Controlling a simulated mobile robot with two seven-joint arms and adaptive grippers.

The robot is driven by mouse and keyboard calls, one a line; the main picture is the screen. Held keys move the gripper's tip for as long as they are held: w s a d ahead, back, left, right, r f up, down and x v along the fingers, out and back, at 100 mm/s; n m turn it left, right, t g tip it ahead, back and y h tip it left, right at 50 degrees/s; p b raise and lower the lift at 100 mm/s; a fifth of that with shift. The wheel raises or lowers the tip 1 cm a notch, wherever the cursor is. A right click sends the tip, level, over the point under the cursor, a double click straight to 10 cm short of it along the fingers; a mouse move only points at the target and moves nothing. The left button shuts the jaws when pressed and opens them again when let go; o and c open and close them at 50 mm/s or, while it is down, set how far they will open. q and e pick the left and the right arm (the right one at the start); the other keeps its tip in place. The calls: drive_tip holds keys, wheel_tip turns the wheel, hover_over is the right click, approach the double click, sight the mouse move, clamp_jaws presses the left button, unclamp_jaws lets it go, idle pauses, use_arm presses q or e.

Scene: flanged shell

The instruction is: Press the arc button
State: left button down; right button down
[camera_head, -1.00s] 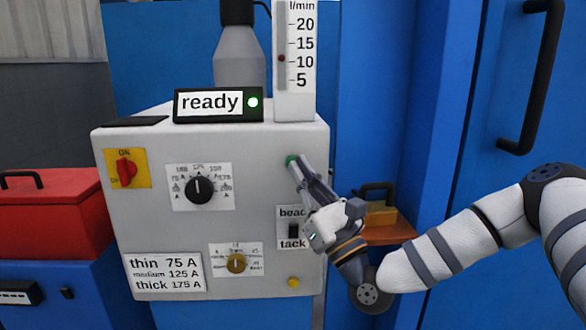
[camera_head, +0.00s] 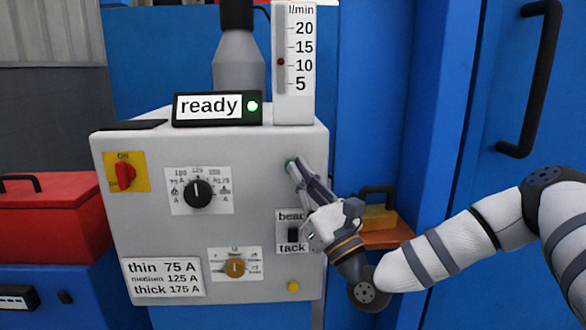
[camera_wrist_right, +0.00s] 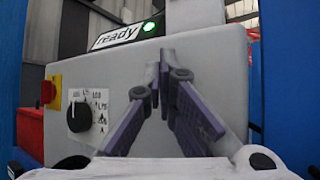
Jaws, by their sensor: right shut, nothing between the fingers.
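The grey machine box (camera_head: 255,190) fills the middle of the head view. The ready display (camera_head: 217,107) on top shows a lit green lamp. My left gripper is not in view.
The face also carries a red switch (camera_head: 125,174), a black dial (camera_head: 198,193), a brass knob (camera_head: 235,267), a bead/tack switch (camera_head: 293,235) and a yellow button (camera_head: 293,286). A blue cabinet with a black handle (camera_head: 534,80) stands right. A red box (camera_head: 48,220) stands left.

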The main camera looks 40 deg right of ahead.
idle(0.6)
drive_tip(key=shift+w+d, duration=0.25)
drive_tip(key=shift+w, duration=0.1)
drive_tip(key=shift+w+d+b, duration=0.25)
drive_tip(key=shift+w+b, duration=0.15)
drive_tip(key=shift+w, duration=0.05)
idle(0.6)
idle(0.3)
drive_tip(key=shift+s+a, duration=0.5)
drive_tip(key=shift+s, duration=0.3)
drive_tip(key=s+a, duration=0.1)
drive_tip(key=s+p, duration=0.1)
drive_tip(key=s, duration=0.1)
drive_tip(key=s+a, duration=0.1)
drive_tip(key=shift+s+a, duration=0.15)
drive_tip(key=shift+a, duration=0.15)
idle(0.5)
